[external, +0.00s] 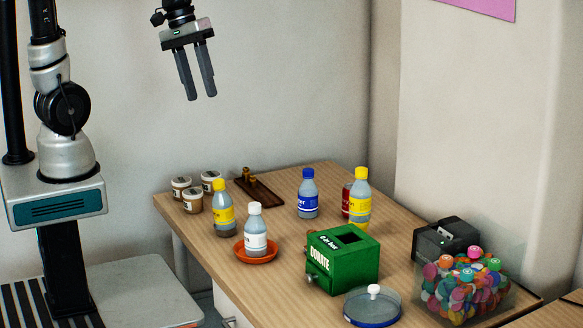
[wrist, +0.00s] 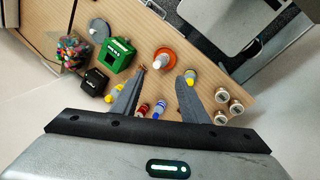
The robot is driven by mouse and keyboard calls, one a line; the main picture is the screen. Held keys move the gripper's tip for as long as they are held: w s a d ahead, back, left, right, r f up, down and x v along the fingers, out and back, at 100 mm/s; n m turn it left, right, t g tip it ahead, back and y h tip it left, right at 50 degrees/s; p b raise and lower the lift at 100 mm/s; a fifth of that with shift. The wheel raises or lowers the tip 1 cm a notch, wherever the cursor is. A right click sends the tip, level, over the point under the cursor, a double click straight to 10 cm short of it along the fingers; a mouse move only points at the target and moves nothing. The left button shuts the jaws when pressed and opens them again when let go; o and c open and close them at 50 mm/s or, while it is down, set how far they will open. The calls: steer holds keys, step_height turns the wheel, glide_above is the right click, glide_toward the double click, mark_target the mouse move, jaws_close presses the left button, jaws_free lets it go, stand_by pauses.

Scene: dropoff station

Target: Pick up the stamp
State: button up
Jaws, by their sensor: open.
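Two small brown wooden handles, which look like stamps (external: 246,174), stand on a dark wooden tray (external: 265,194) at the table's back left in the external view. I cannot tell which one is the task's stamp. In the wrist view I cannot make out the stamps or tray; my right finger seems to cover that part of the table. My gripper (external: 200,96) is open and empty, pointing down, high above and to the left of the tray. Its two fingers also show in the wrist view (wrist: 161,76), spread apart.
Jars (external: 193,200) stand left of the tray, near a yellow-labelled bottle (external: 223,212). A white-labelled bottle (external: 256,233) stands on an orange dish (external: 270,258). A blue-capped bottle (external: 308,198) is right of the tray. A green donation box (external: 345,272) and a candy container (external: 463,290) are nearer.

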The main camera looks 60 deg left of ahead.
steer(key=w+a+f+n+t+h+b, duration=0.15)
steer(key=w+f+n+h+b, duration=0.55)
steer(key=f, duration=0.9)
steer(key=w+a+f+n+h+b, duration=0.25)
steer(key=w+f+n, duration=0.8)
steer(key=f, duration=0.55)
steer(key=shift+m+h, duration=0.45)
steer(key=shift+m, duration=0.5)
steer(key=b+x, duration=0.1)
steer(key=x, duration=0.4)
steer(key=b+x, duration=0.1)
steer(key=x, duration=0.5)
steer(key=w+b+x, duration=0.1)
steer(key=x, duration=0.5)
steer(key=shift+r, duration=0.15)
jaws_close()
